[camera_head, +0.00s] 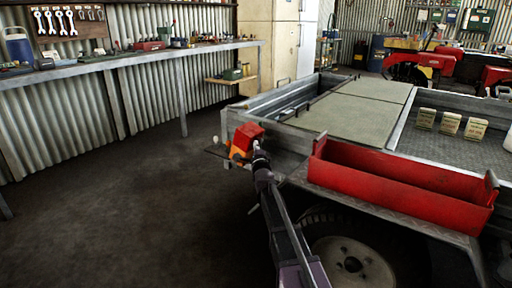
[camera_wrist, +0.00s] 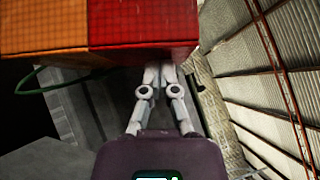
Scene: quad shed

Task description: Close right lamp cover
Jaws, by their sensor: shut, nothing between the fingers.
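The lamp (camera_head: 238,152) is a small red and orange block at the near left corner of the trailer. Its red part (camera_head: 249,132) looks tilted above the orange part; I cannot tell clearly whether this is the cover. In the wrist view, an orange face (camera_wrist: 44,27) and a red face (camera_wrist: 142,22) lie side by side across the top. My gripper (camera_head: 259,155) is at the lamp's lower right. In the wrist view, my gripper (camera_wrist: 159,66) is shut and empty, its fingertips at the lower edge of the red face. Contact is unclear.
The trailer holds flat green-grey panels (camera_head: 350,115) and several small cartons. A red open tray (camera_head: 400,187) sits on its near side above a wheel (camera_head: 351,263). A workbench (camera_head: 125,62) lines the left wall. The floor (camera_head: 130,215) between is clear.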

